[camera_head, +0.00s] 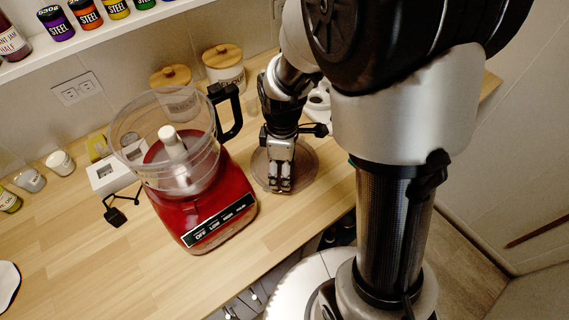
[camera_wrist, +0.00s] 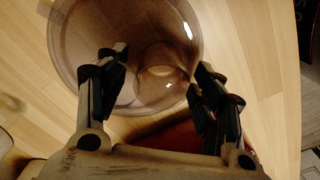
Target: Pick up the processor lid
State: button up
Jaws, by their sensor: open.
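The processor lid (camera_head: 309,167) is a clear, smoky round disc on the wooden counter, just right of the red food processor (camera_head: 222,196). The processor's clear bowl (camera_head: 140,130) has no lid on it. My gripper (camera_head: 280,187) points down over the lid and hides its middle. In the wrist view the lid (camera_wrist: 85,50) fills the upper left, with a round raised part (camera_wrist: 160,88) near its right side. My gripper's two fingers (camera_wrist: 158,80) are apart, one on each side of that part. I cannot tell whether they touch it.
Two wood-topped canisters (camera_head: 223,68) and a white cup (camera_head: 318,103) stand behind. A shelf with jars (camera_head: 86,14) is above.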

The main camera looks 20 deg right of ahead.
jog(key=shift+c, duration=0.4)
jog(key=c, duration=1.2)
jog(key=shift+r, duration=0.15)
jog(key=shift+c, duration=0.2)
